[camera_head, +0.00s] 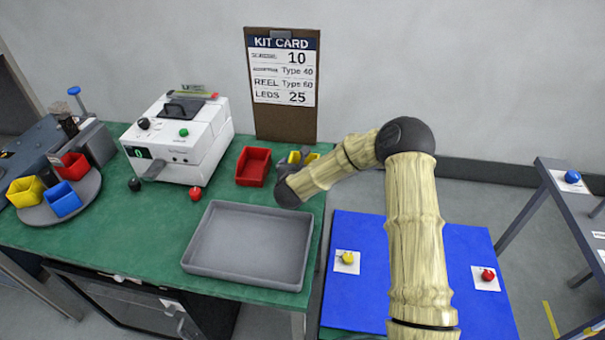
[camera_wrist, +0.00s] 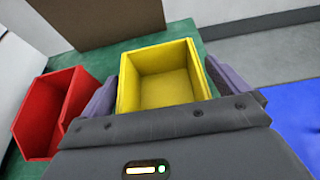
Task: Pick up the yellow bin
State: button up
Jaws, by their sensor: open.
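A yellow bin (camera_wrist: 163,75) sits upright on the green bench mat, and its inside looks empty. My gripper (camera_wrist: 160,92) is open, with one finger on the left side of this bin and one on the right side. I cannot tell whether the fingers touch its walls. In the head view my gripper (camera_head: 295,160) hides much of this bin, and only a yellow part (camera_head: 312,157) shows beside it. Another yellow bin (camera_head: 25,191) stands on the round grey tray at the far left.
A red bin (camera_head: 253,166) stands just left of my gripper; the wrist view shows it too (camera_wrist: 48,112). A clipboard kit card (camera_head: 285,115) leans behind. A grey tray (camera_head: 250,282) lies in front, a white machine (camera_head: 190,140) stands left, and a blue mat (camera_head: 350,307) lies right.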

jog(key=c, duration=1)
jog(key=shift+c, duration=0.2)
notch_tip(320, 180, up, 10)
jog(key=shift+b, duration=0.4)
jog(key=shift+r, duration=0.1)
